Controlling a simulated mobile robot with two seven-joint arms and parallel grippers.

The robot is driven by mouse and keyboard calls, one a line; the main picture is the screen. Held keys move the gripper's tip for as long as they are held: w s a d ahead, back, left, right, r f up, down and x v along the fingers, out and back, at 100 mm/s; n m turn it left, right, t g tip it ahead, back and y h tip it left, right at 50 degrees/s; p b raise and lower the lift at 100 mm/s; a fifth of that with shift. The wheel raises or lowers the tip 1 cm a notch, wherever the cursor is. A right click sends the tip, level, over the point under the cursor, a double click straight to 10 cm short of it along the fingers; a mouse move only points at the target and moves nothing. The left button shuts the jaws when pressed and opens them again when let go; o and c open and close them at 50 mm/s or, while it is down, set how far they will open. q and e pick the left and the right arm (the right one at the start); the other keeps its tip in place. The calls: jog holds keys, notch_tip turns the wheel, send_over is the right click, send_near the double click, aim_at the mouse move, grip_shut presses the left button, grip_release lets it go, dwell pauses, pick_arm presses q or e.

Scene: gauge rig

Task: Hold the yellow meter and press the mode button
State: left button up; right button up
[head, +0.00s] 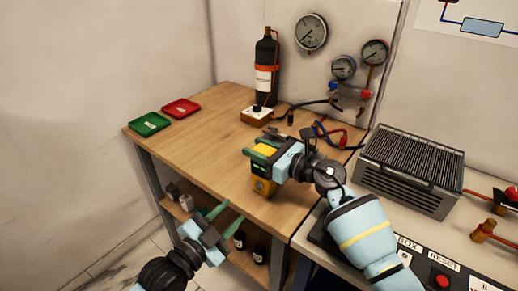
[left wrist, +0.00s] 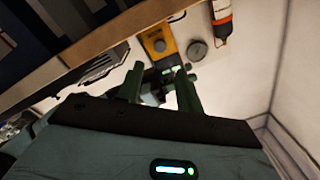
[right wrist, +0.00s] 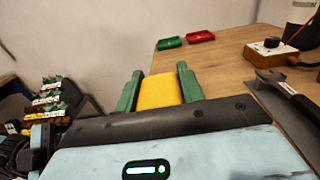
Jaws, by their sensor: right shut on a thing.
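The yellow meter (head: 264,186) is upright near the front edge of the wooden table. My right gripper (head: 258,156) is shut on it from the right, hiding much of its upper part. In the right wrist view the meter (right wrist: 160,91) sits between the two green fingers. In the left wrist view the meter (left wrist: 156,34) shows a round dark knob on its face; I cannot make out the mode button. My left gripper (head: 226,218) is open and empty, in front of the table edge, lower than the meter and to its left.
Green tray (head: 150,124) and red tray (head: 181,108) lie at the table's back left. A black cylinder (head: 266,78) and a small switch box (head: 258,116) stand at the back. A grey vented unit (head: 408,170) is at right. The table's left half is mostly clear.

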pick_arm(q)
grip_shut()
dwell(1.6)
